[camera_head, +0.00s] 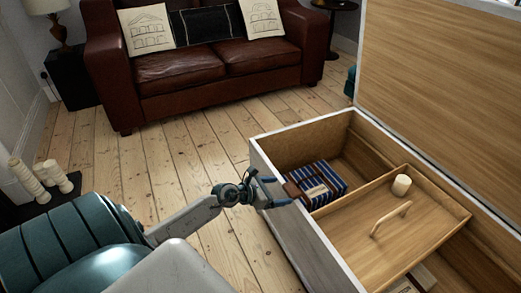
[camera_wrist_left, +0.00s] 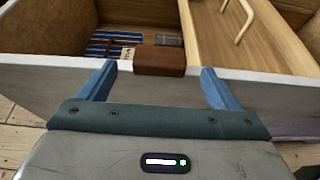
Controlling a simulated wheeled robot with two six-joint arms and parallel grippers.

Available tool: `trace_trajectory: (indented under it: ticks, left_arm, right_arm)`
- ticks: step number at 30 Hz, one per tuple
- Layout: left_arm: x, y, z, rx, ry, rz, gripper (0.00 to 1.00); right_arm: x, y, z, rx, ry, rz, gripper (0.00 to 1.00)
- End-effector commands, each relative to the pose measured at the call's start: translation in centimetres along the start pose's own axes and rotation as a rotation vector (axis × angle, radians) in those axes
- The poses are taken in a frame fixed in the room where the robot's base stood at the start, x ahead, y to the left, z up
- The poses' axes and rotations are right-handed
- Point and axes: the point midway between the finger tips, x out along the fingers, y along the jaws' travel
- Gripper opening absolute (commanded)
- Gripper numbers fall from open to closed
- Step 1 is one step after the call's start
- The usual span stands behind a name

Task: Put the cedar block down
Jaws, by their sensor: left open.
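The cedar block (camera_head: 292,189) is small and reddish brown. It sits at the near left wall of the open wooden chest (camera_head: 294,237), beside a blue striped bundle (camera_head: 322,187). In the left wrist view the block (camera_wrist_left: 160,61) overlaps the top of the chest wall, between the lines of my two fingers and just beyond their tips. I cannot tell whether it rests on the rim or on something inside. My left gripper (camera_head: 276,191) is open and empty outside that wall, its blue fingers apart. My right gripper is not in view.
A wooden tray (camera_head: 430,205) with a handle lies across the chest, with a pale candle (camera_head: 401,185) on it. The raised lid (camera_head: 440,75) stands behind. A brown leather sofa (camera_head: 190,65) is at the back. The floorboards (camera_head: 150,155) between are bare.

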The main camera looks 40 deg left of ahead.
Motion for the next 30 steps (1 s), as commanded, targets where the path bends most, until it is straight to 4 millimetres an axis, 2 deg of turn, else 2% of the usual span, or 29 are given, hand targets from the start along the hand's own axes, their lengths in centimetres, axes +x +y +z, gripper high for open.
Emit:
trace_trajectory:
  ticks: [1, 3, 9, 17, 20, 23, 27, 30]
  left_arm:
    - [-1.4, 0.1, 0.0, 0.004, 0.007, 0.000, 0.85]
    - [-2.8, 0.0, 0.1, 0.004, 0.006, -0.002, 0.85]
    - [-6.2, 0.0, 0.0, 0.003, 0.005, -0.002, 0.85]
    - [-8.1, -0.1, 0.1, -0.008, -0.002, -0.002, 0.85]
    - [-8.2, -1.4, 0.5, -0.101, -0.038, -0.012, 0.85]
    - [-8.3, -4.1, 1.9, -0.340, -0.125, -0.040, 0.85]
    - [-9.3, -8.5, 5.0, -0.869, -0.288, -0.101, 0.85]
    - [-10.4, -10.8, 6.9, -1.279, -0.390, -0.154, 0.85]
  right_arm:
    - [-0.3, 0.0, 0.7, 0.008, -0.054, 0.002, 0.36]
    - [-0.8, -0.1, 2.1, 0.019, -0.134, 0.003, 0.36]
    - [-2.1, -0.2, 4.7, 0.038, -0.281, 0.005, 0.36]
    - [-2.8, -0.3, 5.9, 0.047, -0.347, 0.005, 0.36]
    - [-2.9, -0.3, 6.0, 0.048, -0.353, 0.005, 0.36]
    - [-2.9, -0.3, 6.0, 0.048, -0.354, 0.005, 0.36]
    - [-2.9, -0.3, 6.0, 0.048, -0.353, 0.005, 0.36]
    - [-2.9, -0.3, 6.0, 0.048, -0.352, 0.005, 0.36]
